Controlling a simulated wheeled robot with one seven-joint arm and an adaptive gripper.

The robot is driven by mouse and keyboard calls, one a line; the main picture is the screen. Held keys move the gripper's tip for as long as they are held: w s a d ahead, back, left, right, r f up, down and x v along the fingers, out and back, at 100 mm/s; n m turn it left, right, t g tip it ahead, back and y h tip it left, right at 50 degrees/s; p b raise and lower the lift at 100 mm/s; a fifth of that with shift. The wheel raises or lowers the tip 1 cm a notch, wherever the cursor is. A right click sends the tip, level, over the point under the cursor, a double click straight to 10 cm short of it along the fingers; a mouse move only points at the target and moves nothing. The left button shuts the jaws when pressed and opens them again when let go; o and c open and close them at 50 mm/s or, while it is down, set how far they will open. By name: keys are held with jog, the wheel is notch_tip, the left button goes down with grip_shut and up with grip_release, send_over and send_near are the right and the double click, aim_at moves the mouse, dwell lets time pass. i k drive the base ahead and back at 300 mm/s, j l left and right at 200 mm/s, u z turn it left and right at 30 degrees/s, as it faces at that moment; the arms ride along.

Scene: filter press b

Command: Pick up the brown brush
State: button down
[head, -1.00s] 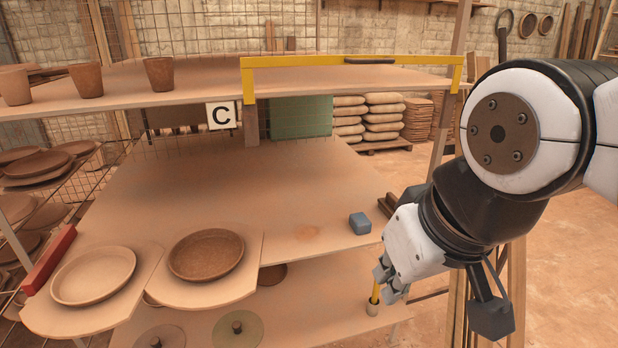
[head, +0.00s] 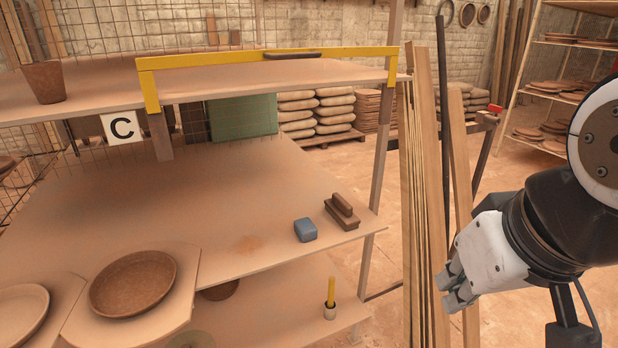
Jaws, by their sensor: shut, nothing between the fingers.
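The brown brush (head: 342,212), a block with a raised handle, lies on the right end of the middle shelf (head: 190,190), near its edge. It is just right of a blue block (head: 305,230). My gripper (head: 448,291) is shut and empty. In the picture it hangs to the right of the shelf and lower than the brush, well apart from it. The brush is in full view, with nothing in front of it.
Upright boards (head: 422,180) and a shelf post (head: 378,150) stand between brush and gripper in the picture. A small pot with a yellow stick (head: 330,298) is on the lower shelf. Plates (head: 133,284) are at front left.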

aim_at(337, 207)
jog(key=i, duration=0.45)
jog(key=i+l, duration=0.15)
jog(key=i, duration=0.3)
jog(key=j+u, duration=0.05)
